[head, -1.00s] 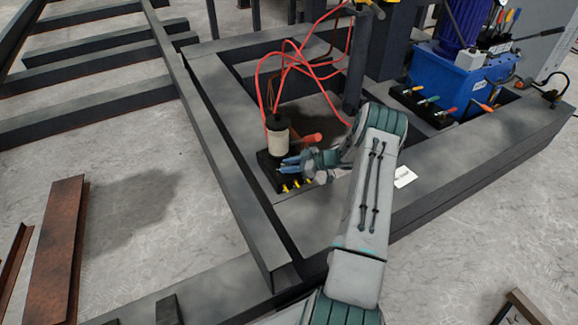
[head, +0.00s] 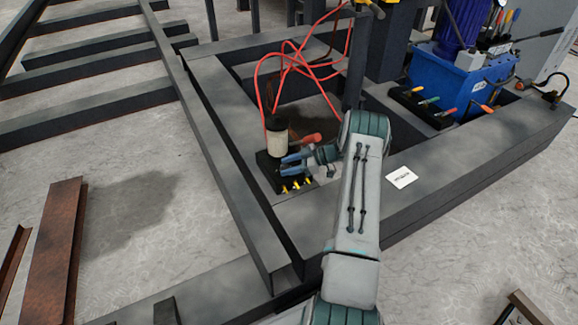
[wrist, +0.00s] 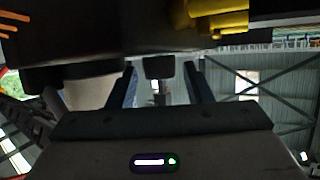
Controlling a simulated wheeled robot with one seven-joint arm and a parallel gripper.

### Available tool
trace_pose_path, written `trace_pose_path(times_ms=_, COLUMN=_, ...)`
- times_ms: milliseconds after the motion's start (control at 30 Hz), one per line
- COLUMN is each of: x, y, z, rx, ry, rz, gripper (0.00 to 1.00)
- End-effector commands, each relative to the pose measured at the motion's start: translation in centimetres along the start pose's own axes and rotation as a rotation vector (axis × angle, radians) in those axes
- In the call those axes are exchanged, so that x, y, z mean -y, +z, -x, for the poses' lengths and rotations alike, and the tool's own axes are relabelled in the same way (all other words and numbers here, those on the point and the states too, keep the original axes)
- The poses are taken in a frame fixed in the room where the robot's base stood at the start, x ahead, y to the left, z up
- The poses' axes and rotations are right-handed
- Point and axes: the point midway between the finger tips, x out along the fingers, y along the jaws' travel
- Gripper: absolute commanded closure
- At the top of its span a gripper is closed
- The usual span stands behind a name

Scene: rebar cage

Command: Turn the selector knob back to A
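The black valve block (head: 265,163) sits on the dark steel frame, with a pale cylinder (head: 277,140) and a red-orange handle (head: 305,139) on it. My gripper (head: 287,163) is low over the block, between the cylinder and a row of yellow fittings (head: 296,185). In the wrist view, a small dark block-shaped piece (wrist: 158,67), possibly the selector knob, lies between my gripper's two fingers (wrist: 160,85). Gaps show on both sides, so the fingers are open around it. No A mark or pointer can be read. In the head view the gripper hides the knob.
Red hoses (head: 283,62) loop up behind the block beside a dark post. A blue pump unit (head: 452,82) with several coloured levers stands at the right. A white label (head: 401,177) lies on the frame beam. Yellow fittings (wrist: 210,15) hang close above the fingers in the wrist view.

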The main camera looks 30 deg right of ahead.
Motion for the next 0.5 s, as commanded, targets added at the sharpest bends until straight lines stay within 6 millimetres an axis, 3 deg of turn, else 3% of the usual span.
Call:
trace_pose_path(times_ms=333, x=0.0, y=0.0, z=0.3, rx=0.0, ry=0.001, rz=0.0, gripper=0.49)
trace_pose_path(times_ms=500, x=-0.1, y=-0.2, z=2.4, rx=0.001, ry=0.003, rz=-0.001, gripper=0.49)
